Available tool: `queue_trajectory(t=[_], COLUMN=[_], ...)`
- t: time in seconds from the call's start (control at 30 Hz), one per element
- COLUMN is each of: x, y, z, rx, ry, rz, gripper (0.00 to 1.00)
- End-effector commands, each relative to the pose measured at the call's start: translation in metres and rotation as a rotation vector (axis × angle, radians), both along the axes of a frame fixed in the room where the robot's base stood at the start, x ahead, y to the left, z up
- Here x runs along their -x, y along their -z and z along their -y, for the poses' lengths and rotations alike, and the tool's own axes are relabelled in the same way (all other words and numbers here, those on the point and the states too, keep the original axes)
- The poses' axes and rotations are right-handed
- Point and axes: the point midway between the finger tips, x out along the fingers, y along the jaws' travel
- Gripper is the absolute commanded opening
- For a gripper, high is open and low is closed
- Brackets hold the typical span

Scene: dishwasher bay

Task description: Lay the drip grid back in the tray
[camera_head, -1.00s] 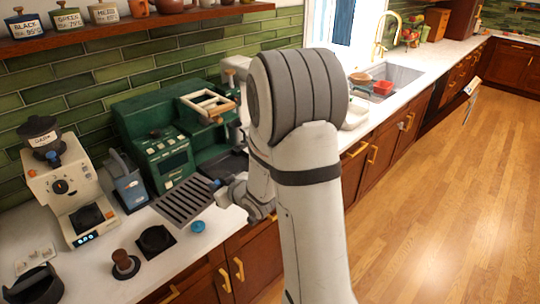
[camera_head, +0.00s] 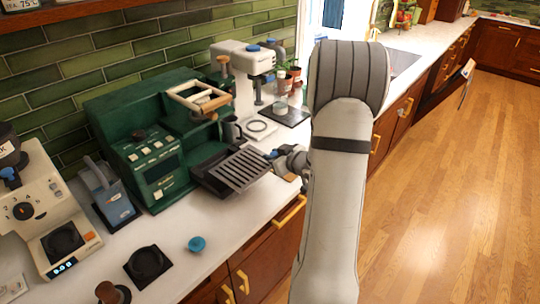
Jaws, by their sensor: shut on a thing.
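The grid lies over or just above the dark tray (camera_head: 203,173), which juts from the foot of the green espresso machine (camera_head: 150,130). The tray's left part and edge show beside the grid. I cannot tell whether the grid touches the tray. My gripper is partly hidden by my own arm.
A steel jug (camera_head: 230,130) stands just behind the tray. A white machine (camera_head: 250,70) is at the back right. A blue knob-like thing (camera_head: 196,244) and a black square mat (camera_head: 148,264) lie on the counter in front. The counter's front edge runs below the grid.

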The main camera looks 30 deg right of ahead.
Motion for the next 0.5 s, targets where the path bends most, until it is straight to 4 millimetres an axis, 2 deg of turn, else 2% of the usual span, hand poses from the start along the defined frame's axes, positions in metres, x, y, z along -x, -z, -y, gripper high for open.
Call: queue_trajectory(t=[0.4,0.5], x=[-0.042,-0.053], y=[0.019,0.016], z=[-0.019,-0.023], rx=[0.0,0.001], ry=[-0.01,-0.011], rz=[0.002,0.002], gripper=[0.0,0.0])
